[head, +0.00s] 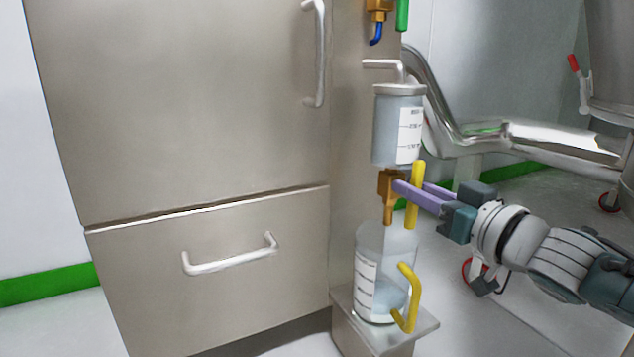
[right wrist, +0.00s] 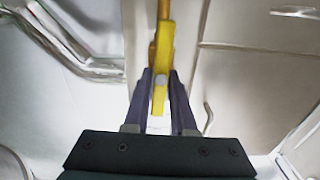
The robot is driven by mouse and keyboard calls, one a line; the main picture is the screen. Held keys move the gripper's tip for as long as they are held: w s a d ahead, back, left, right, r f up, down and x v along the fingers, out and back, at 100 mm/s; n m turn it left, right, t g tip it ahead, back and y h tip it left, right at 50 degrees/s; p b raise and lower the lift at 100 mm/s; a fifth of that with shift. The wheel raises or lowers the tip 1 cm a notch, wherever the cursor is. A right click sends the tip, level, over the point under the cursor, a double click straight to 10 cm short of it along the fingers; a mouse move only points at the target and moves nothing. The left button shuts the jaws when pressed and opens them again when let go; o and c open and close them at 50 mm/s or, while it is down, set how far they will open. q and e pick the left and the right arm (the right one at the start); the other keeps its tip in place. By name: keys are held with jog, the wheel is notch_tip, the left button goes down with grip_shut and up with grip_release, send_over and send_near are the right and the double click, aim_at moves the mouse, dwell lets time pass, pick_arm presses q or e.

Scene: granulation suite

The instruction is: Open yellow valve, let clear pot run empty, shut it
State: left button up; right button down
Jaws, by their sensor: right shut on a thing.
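The clear pot (head: 388,135) with a white scale label is mounted on the side of the steel cabinet. Its contents look grey-blue, and I cannot make out a liquid level. Below it is a brass valve (head: 389,190) with a yellow lever (head: 414,212) standing upright beside it. My right gripper (head: 408,188) reaches in from the right, its purple fingers shut on the yellow lever. The right wrist view shows the lever (right wrist: 162,60) between both fingers. A clear jug (head: 372,243) with a yellow handle stands under the outlet, with some liquid low in it. My left gripper is out of view.
The jug stands on a small steel shelf (head: 425,328). The cabinet (head: 190,110) with metal handles fills the left. Above the pot hang a brass fitting with a blue lever (head: 376,34) and a green piece (head: 402,14). Steel pipework (head: 540,140) runs behind my right arm.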

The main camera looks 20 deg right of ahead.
jog(key=m+p, duration=0.2)
jog(key=m, duration=0.1)
jog(key=shift+d+r, duration=0.1)
jog(key=shift+d, duration=0.1)
jog(key=shift+m+p, duration=0.4)
jog(key=shift+m, duration=0.7)
jog(key=m, duration=0.2)
jog(key=shift+d+f+m, duration=0.15)
jog(key=shift+f+m, duration=0.1)
jog(key=shift+m, duration=0.15)
jog(key=m, duration=0.4)
jog(key=shift+d+f+m, duration=0.15)
jog(key=shift+f+m, duration=0.1)
jog(key=shift+m, duration=0.05)
jog(key=m+b, duration=0.1)
jog(key=m, duration=0.3)
jog(key=shift+f, duration=0.15)
jog(key=shift+m, duration=0.3)
